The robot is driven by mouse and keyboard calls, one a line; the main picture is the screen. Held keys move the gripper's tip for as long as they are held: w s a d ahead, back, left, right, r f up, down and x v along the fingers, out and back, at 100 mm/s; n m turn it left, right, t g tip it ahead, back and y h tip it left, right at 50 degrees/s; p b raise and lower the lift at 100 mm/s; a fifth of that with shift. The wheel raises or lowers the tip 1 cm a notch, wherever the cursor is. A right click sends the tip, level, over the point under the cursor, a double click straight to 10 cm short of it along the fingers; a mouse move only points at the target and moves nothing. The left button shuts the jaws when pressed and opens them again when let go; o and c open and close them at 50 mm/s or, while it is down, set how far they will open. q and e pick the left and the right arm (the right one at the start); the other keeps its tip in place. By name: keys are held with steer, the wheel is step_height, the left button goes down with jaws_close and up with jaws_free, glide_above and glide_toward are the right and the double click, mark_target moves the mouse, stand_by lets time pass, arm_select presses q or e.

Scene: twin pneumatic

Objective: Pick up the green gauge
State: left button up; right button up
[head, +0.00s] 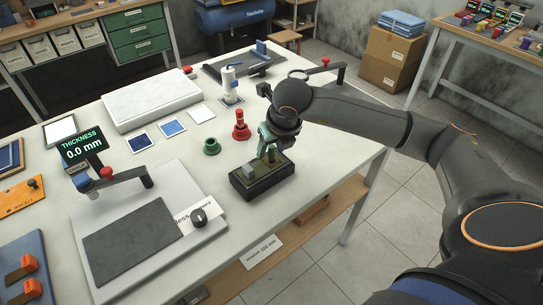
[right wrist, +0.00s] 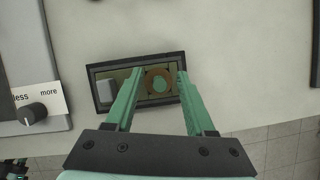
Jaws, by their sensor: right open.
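A short green round piece (head: 211,146) stands on the white table, left of a taller red gauge (head: 241,127). My right gripper (head: 268,152) is open and points down over a dark shallow tray (head: 262,190). In the right wrist view, its green fingers (right wrist: 160,76) stand apart on either side of a brown ring with a green centre (right wrist: 160,82) in that tray (right wrist: 134,107). I cannot tell whether this centre is a gauge or whether the fingers touch the ring. A grey block (head: 248,172) lies in the tray's left part. My left gripper is out of view.
A thickness display (head: 83,147) and a grey plate (head: 132,240) with a dark knob (head: 199,216) stand to the left. A white slab (head: 151,101) lies farther back. The table's right edge is close to the tray.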

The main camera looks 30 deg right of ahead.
steer(key=shift+c, duration=0.2)
jaws_close()
stand_by(0.4)
